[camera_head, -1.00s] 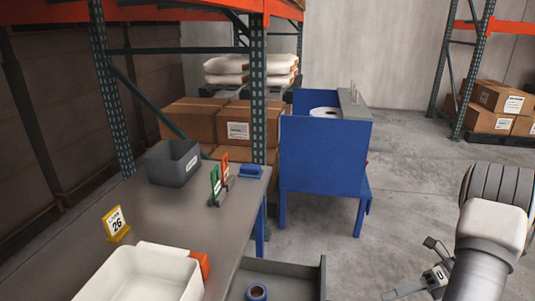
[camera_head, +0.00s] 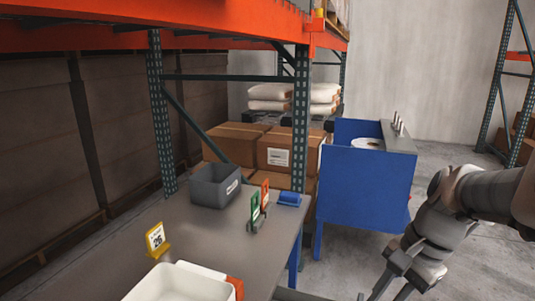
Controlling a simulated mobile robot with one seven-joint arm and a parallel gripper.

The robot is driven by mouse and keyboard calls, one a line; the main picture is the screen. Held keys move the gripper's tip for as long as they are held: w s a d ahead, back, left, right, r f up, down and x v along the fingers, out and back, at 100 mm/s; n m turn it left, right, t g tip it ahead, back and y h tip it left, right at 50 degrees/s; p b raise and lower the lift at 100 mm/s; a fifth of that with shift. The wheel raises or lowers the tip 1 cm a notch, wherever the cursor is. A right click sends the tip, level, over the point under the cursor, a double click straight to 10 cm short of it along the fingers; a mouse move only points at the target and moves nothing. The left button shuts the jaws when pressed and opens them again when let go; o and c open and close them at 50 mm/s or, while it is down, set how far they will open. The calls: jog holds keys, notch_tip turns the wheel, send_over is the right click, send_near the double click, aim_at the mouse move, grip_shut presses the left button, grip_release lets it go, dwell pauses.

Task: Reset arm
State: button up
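My gripper (camera_head: 388,291) is at the lower right in the head view, at the end of my grey arm. It hangs over the floor, in front of the blue cart and right of the grey table. Its fingers point down and left, and their tips run close to the bottom edge of the picture. I see nothing held in it, but the gap between the fingers is too small and dark to judge.
The grey table (camera_head: 190,238) holds a white bin (camera_head: 178,284), a grey bin (camera_head: 214,186), a yellow number sign (camera_head: 157,239), green and orange cards (camera_head: 259,206) and a blue block (camera_head: 289,199). A blue cart (camera_head: 364,188) stands behind. Orange rack beams (camera_head: 200,38) cross above.

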jog(key=s+a+r+n+t+h, duration=0.3)
jog(key=s+a+r+n+t, duration=0.15)
jog(key=n, duration=0.55)
notch_tip(320, 180, up, 12)
jog(key=s+n+p, duration=0.1)
jog(key=n+p, duration=0.1)
jog(key=p, duration=1)
jog(key=shift+s+a+r, duration=0.2)
jog(key=shift+a+r, duration=0.05)
jog(key=shift+a, duration=0.2)
